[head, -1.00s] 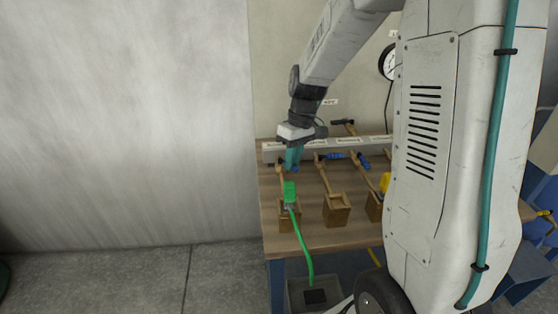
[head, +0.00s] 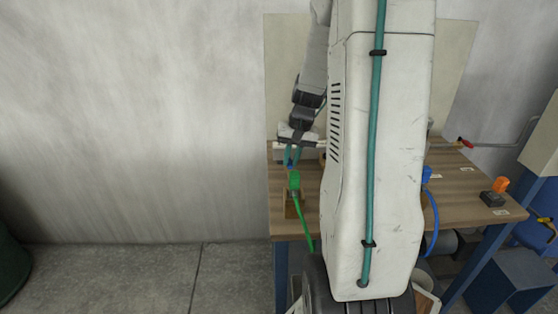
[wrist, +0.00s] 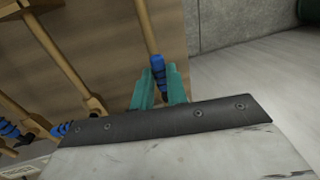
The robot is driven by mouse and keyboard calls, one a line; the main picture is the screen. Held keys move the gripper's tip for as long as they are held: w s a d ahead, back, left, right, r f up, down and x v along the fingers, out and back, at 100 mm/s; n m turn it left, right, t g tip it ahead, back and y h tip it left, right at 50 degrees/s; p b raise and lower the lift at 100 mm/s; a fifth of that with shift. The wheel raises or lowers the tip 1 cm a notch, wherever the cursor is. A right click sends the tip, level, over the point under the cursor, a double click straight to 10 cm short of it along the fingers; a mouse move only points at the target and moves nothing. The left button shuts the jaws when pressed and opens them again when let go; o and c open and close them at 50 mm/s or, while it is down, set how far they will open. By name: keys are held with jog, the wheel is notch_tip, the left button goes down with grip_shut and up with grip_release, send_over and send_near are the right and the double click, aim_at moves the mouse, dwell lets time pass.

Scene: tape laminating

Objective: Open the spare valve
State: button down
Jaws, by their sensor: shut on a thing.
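My gripper (head: 292,158) is at the leftmost pipe at the back of the wooden bench. Its teal fingers (wrist: 160,92) are shut on a blue valve handle (wrist: 159,68), which sits between them in the wrist view. In the head view only a bit of blue shows below the fingers. Brass-coloured pipe runs on from the handle in the wrist view. I cannot read any label here, so I cannot tell which valve is named spare, nor whether this one is open or closed.
Other blue handles (wrist: 62,129) lie to the left in the wrist view. A green connector (head: 294,181) with a green hose stands just in front of my gripper. An orange-topped black block (head: 495,196) sits at the bench's right end. My own column hides the bench middle.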

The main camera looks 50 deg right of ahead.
jog(key=shift+r, duration=0.1)
dwell(0.3)
jog(key=c, duration=1.4)
grip_release()
jog(key=r, duration=0.5)
jog(key=s+d+r, duration=0.1)
jog(key=r, duration=0.1)
jog(key=shift+r, duration=0.3)
